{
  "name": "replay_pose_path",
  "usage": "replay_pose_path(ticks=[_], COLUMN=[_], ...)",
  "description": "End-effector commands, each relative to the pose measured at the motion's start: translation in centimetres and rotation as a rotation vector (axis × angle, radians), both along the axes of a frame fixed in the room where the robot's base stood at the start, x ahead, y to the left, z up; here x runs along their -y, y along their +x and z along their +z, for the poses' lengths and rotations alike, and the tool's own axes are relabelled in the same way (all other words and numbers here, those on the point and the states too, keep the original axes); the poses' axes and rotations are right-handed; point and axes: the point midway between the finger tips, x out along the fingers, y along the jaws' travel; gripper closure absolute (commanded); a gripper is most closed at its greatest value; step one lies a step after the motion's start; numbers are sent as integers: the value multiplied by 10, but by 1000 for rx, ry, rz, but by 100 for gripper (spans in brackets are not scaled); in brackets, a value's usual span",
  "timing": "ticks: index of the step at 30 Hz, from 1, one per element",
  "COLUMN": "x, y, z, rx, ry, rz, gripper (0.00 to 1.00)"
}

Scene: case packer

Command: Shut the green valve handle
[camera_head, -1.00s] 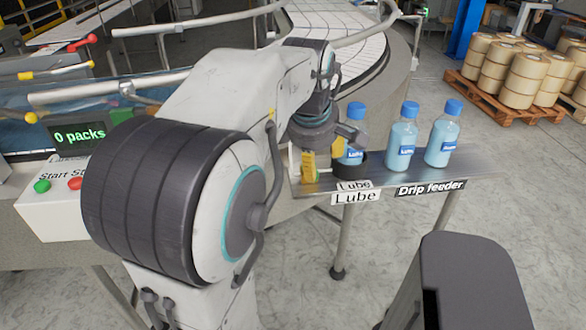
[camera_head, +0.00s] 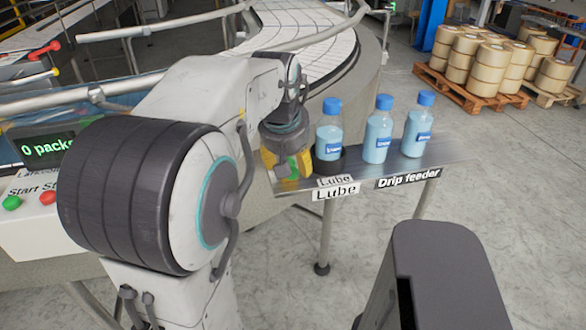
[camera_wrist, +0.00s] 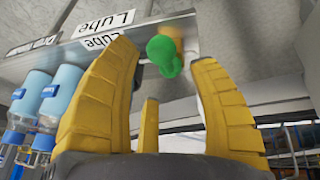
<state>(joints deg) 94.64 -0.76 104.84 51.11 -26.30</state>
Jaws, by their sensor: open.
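A green, rounded handle (camera_wrist: 165,55) with an orange-yellow part beside it shows in the wrist view, near the underside of the metal shelf. My gripper (camera_wrist: 163,58) has yellow fingers spread apart, and the green handle shows between their tips. I cannot tell whether they touch it. In the head view, my gripper (camera_head: 287,165) points down at the left end of the shelf, left of the nearest blue bottle. A small green patch (camera_head: 293,168) shows among its fingers there; most of the handle is hidden.
The metal shelf (camera_head: 360,172) bears Lube and Drip feeder labels and three blue-capped bottles (camera_head: 378,135), close to my gripper. A white control box (camera_head: 40,215) stands at the left. A conveyor (camera_head: 310,40) lies behind. Open floor (camera_head: 500,180) is at the right.

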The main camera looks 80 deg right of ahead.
Motion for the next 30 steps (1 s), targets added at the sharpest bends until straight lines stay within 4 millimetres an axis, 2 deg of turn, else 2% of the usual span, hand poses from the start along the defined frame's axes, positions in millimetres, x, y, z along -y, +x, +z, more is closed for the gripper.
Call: replay_pose_path(ticks=[6, 12, 26, 30], x=[11, 18, 21, 20], y=[-1, -1, -2, -2], z=[-26, -40, -45, -45], rx=[0, -1, -1, -1], ry=[4, 2, 0, 0], rz=[2, 2, 3, 3], gripper=[46, 46, 45, 57])
